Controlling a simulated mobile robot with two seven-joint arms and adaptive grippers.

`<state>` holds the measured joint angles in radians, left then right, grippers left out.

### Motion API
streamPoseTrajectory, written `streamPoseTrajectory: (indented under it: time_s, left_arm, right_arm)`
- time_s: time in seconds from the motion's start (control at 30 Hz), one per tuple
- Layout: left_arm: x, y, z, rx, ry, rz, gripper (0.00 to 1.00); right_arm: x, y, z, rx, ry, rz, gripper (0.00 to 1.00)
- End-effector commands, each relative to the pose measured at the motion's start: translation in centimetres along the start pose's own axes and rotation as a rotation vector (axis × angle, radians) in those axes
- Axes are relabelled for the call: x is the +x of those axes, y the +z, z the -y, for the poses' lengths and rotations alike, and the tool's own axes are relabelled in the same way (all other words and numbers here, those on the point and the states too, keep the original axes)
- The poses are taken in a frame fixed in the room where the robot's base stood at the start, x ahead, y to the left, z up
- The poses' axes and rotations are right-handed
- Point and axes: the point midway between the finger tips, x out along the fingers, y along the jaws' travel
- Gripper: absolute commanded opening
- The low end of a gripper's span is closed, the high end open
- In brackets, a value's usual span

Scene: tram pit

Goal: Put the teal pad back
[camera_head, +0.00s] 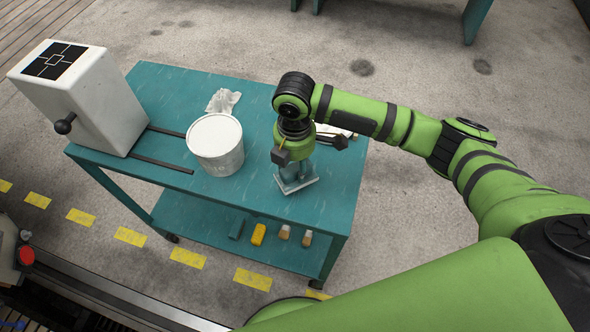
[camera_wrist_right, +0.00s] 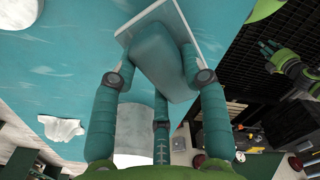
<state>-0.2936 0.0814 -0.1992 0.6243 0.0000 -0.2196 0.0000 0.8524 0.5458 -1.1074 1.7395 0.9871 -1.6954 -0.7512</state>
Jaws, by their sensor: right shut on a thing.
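My right gripper (camera_head: 296,172) points down over the right part of the teal table's top. It is shut on a teal block-shaped pad (camera_wrist_right: 160,55), which shows between its teal fingers in the wrist view. A pale flat plate or tray (camera_head: 298,187) shows at the pad's far side, and its rim also shows in the wrist view (camera_wrist_right: 186,20). I cannot tell whether pad and plate are joined or whether they touch the tabletop. A small green and black arm end (camera_wrist_right: 285,62) at the right of the wrist view looks like my left gripper; its jaws are too small to read.
The teal table (camera_head: 165,90) carries a white bucket (camera_head: 216,150), a crumpled cloth (camera_head: 223,101) and a white box (camera_head: 88,105) with a black knob. On its lower shelf lie a dark teal block (camera_head: 236,228), a yellow block (camera_head: 258,234) and two small tan-and-white items (camera_head: 285,232).

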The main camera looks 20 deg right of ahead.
Motion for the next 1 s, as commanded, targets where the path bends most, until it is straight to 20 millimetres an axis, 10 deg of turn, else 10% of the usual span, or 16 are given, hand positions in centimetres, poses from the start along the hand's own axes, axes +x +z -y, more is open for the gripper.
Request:
streamPoseTrajectory:
  time_s: [0.6,0.63,0.67,1.0]
  left_arm:
    - [-0.9,0.7,-0.3,0.000,0.004,0.012,0.40]
    - [-1.0,0.7,-0.3,0.000,0.004,0.013,0.40]
    - [-1.0,0.7,-0.3,0.000,0.004,0.013,0.40]
    - [-1.0,0.7,-0.3,0.001,0.004,0.013,0.40]
  right_arm:
    - [3.8,0.0,0.1,-0.001,-0.002,0.001,0.11]
    - [3.7,0.0,0.1,-0.001,-0.001,0.002,0.56]
    - [3.7,0.0,0.1,-0.001,-0.002,0.002,0.68]
    - [3.6,0.0,0.1,-0.001,-0.001,0.002,0.68]
